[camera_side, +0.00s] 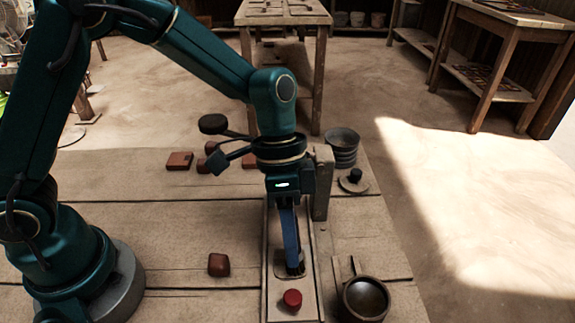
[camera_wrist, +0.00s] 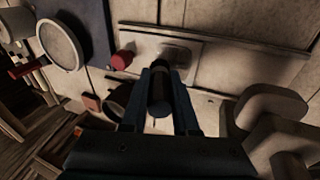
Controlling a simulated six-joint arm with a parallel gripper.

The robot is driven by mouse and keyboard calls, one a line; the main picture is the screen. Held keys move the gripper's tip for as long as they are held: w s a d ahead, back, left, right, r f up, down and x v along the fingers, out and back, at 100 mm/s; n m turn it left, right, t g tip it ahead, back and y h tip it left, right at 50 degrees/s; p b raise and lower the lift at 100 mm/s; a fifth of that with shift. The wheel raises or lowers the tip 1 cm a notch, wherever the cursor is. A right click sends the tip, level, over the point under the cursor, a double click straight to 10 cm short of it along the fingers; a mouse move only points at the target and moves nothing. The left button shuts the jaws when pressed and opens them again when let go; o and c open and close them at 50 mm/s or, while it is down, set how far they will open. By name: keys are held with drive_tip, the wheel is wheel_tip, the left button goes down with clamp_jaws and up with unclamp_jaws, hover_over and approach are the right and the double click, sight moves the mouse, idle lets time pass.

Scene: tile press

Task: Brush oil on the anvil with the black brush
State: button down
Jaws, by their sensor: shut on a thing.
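My gripper (camera_side: 290,258) points straight down over the press bed (camera_side: 281,300) and is shut on the black brush. In the wrist view, the black brush (camera_wrist: 160,98) shows as a dark cylinder between the two fingers (camera_wrist: 161,82). The anvil (camera_wrist: 172,53) is a small metal plate on the press bed, just beyond the fingertips; in the side view (camera_side: 280,271) it is partly covered by the gripper. The brush's lower end is at or just above the anvil; contact cannot be told. Any oil on the plate is unclear.
A red knob (camera_side: 292,299) sits on the bed near the anvil. A dark round bowl (camera_side: 366,299) stands to the right. The press post (camera_side: 322,185) rises behind my gripper. A reddish clay lump (camera_side: 219,264) lies left; stacked grey bowls (camera_side: 342,145) stand at back right.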

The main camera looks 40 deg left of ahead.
drive_tip(key=shift+s+a, duration=1.4)
drive_tip(key=shift+w+d, duration=2.2)
drive_tip(key=shift+w+d+r, duration=0.15)
drive_tip(key=shift+w, duration=0.05)
wheel_tip(320, 180, up, 8)
